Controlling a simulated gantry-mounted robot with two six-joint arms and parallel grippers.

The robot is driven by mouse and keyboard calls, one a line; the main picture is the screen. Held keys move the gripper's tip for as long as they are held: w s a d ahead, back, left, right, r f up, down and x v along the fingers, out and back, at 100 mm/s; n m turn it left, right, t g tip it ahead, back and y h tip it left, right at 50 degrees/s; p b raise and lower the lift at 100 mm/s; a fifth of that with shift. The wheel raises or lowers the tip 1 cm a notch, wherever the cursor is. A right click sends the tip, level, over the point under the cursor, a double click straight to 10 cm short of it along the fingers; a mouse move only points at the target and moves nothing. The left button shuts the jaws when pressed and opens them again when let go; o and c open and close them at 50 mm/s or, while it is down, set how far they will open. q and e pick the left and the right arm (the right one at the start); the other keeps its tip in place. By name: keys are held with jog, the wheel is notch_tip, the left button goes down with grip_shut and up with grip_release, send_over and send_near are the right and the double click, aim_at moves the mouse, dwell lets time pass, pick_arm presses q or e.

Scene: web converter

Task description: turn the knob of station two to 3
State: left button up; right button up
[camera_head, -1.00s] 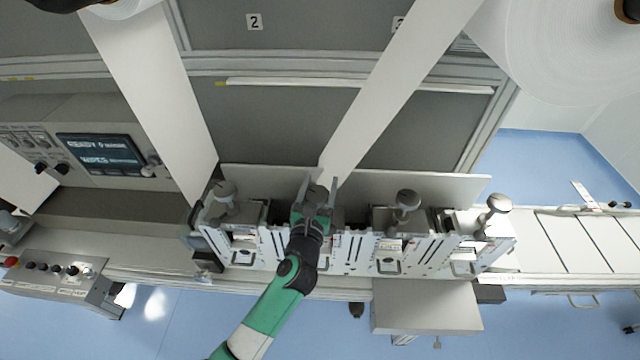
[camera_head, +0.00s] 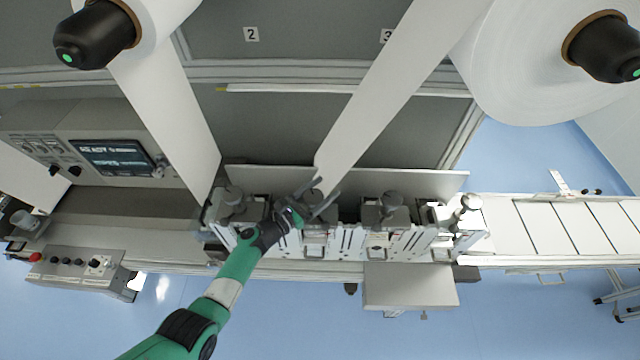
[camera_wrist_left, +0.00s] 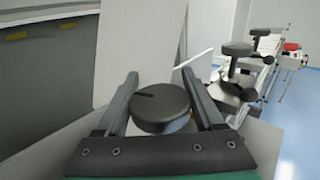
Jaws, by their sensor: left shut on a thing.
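The station two knob (camera_head: 314,197), second from the left, is between the fingers of my left gripper (camera_head: 328,189). In the left wrist view the knob (camera_wrist_left: 161,110) is a round dark grey disc with a dark line on its upper left. My left gripper (camera_wrist_left: 163,82) is shut on it, a finger on each side. The fingers point up and right in the head view. The scale numbers around the knob are hidden. My right gripper is not in view.
Neighbouring knobs stand to the left (camera_head: 234,197) and right (camera_head: 391,201), close to the gripper. A white web strip (camera_head: 375,95) runs down behind the station. A control panel with a screen (camera_head: 113,156) is at the left. A conveyor (camera_head: 545,228) extends right.

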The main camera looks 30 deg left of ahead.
pick_arm(q)
jog(key=shift+d+f+m+g+h+b, duration=0.15)
jog(key=shift+m+g+h+b, duration=0.15)
jog(key=shift+m+h+b, duration=0.4)
jog(key=shift+d+r+m+g+h+b, duration=0.1)
jog(key=shift+m+g+h+b, duration=0.25)
jog(key=shift+h, duration=0.65)
jog(key=shift+s+d+m+h, duration=0.1)
jog(key=shift+m+h, duration=0.25)
jog(key=shift+h, duration=0.05)
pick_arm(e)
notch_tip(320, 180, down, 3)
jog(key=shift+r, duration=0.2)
pick_arm(q)
jog(key=shift+g, duration=0.25)
jog(key=o, duration=1.4)
jog(key=shift+c, duration=0.2)
jog(key=shift+s, duration=0.1)
